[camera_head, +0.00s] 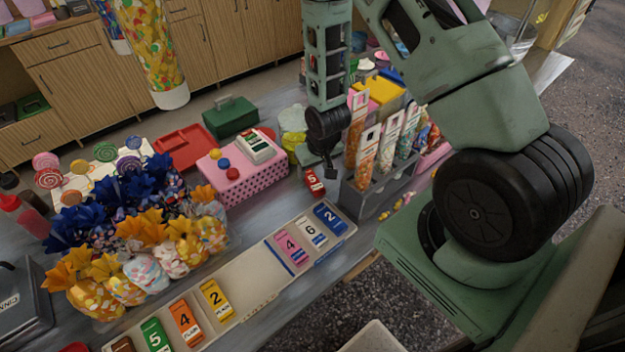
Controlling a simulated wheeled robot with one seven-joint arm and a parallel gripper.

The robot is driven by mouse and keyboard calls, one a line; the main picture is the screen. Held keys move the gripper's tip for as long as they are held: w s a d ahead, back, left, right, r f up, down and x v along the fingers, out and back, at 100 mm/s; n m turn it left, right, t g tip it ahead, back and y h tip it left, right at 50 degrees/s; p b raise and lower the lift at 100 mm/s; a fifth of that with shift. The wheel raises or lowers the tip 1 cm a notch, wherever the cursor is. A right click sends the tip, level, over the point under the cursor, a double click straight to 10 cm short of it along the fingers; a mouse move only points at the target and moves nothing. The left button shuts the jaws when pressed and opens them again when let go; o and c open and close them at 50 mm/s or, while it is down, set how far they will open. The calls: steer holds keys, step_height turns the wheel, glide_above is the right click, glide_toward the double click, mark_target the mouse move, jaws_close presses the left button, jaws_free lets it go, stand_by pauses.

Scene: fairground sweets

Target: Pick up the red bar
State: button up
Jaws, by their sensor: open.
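The red bar (315,182), marked with a 5, lies on the grey counter between the pink dotted box and the grey rack of sweet tubes. My gripper (329,172) points down just above and to the right of the red bar, very close to it in the picture. The gripper is open and holds nothing that I can see. Its fingertips are small and dark here, and I cannot tell whether they touch the bar.
A long pale tray (255,270) in front holds several coloured numbered bars. A pink dotted box (245,182) stands left, and a grey rack (368,202) with sweet tubes stands close on the right. Bagged sweets (150,262) fill the left. A green box (230,117) is behind.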

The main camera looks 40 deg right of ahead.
mark_target(313, 180)
steer(key=shift+s+p+x, duration=0.2)
steer(key=shift+p+x, duration=1.15)
steer(key=shift+x, duration=1.4)
steer(key=shift+d, duration=0.1)
steer(key=c, duration=1.1)
